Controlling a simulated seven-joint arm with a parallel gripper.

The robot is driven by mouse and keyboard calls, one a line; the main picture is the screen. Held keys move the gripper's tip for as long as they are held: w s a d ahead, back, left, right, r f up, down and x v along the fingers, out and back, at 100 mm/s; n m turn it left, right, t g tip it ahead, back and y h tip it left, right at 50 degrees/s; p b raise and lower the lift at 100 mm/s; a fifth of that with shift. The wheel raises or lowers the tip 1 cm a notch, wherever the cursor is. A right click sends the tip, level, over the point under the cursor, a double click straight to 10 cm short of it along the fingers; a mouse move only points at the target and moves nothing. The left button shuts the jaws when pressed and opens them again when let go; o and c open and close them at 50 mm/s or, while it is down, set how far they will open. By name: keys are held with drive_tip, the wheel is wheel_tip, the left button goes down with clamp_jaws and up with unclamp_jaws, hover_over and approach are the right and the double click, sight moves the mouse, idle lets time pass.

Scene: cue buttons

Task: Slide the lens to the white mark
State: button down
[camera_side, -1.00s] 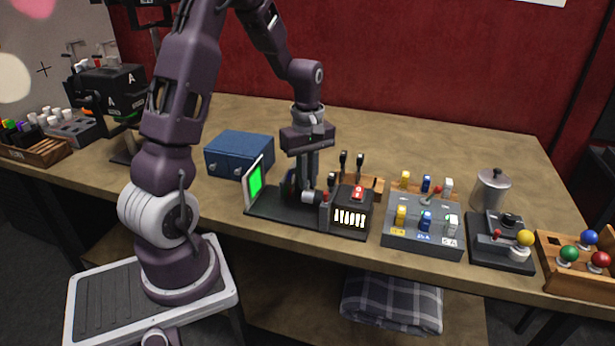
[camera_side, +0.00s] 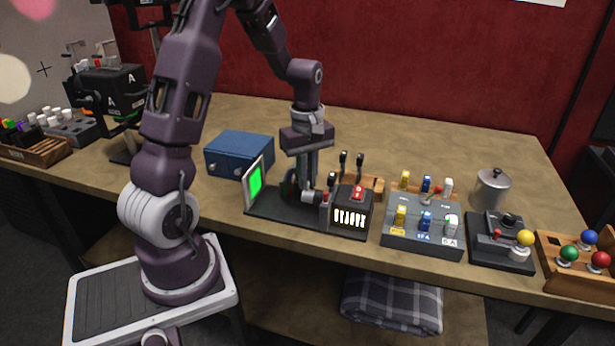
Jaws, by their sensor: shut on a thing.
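A black base rail (camera_side: 275,208) stands on the table with an upright screen (camera_side: 256,180) lit green at its left end. A dark box (camera_side: 352,212) with a red switch on top and lit white slots is at its right end. A dark round disc, seemingly the lens (camera_side: 289,187), stands on the rail between them, partly hidden by my gripper. My gripper (camera_side: 305,188) points down over the rail and is shut, seemingly on the lens or its holder; the fingertips are hard to make out. I cannot make out the white mark.
A blue box (camera_side: 239,154) stands behind the screen. Black-handled levers (camera_side: 351,163) stand behind the dark box. To the right are a grey switch panel (camera_side: 423,240), a metal pot (camera_side: 491,190), a joystick unit (camera_side: 500,248) and a wooden rack with coloured balls (camera_side: 580,265). The table behind is clear.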

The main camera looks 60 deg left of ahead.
drive_tip(key=shift+s+a, duration=0.55)
drive_tip(key=c, duration=1.5)
unclamp_jaws()
wheel_tip(320, 180, up, 7)
drive_tip(key=shift+r, duration=0.1)
drive_tip(key=s+d+r+m+t, duration=0.2)
drive_tip(key=s+d+r+m, duration=0.1)
drive_tip(key=d+r+m, duration=0.55)
drive_tip(key=s+d+m+t, duration=0.1)
drive_tip(key=s+d+m, duration=0.2)
drive_tip(key=s+d, duration=0.1)
drive_tip(key=s+d+r+m+t, duration=0.1)
drive_tip(key=s+d+m, duration=0.2)
drive_tip(key=s+d, duration=0.1)
drive_tip(key=s+d+m+t, duration=0.1)
drive_tip(key=s+d+m, duration=0.2)
drive_tip(key=s+d, duration=0.1)
drive_tip(key=shift+d+r+m+t, duration=0.1)
drive_tip(key=shift+r+m+t, duration=0.05)
drive_tip(key=shift+m+t, duration=0.15)
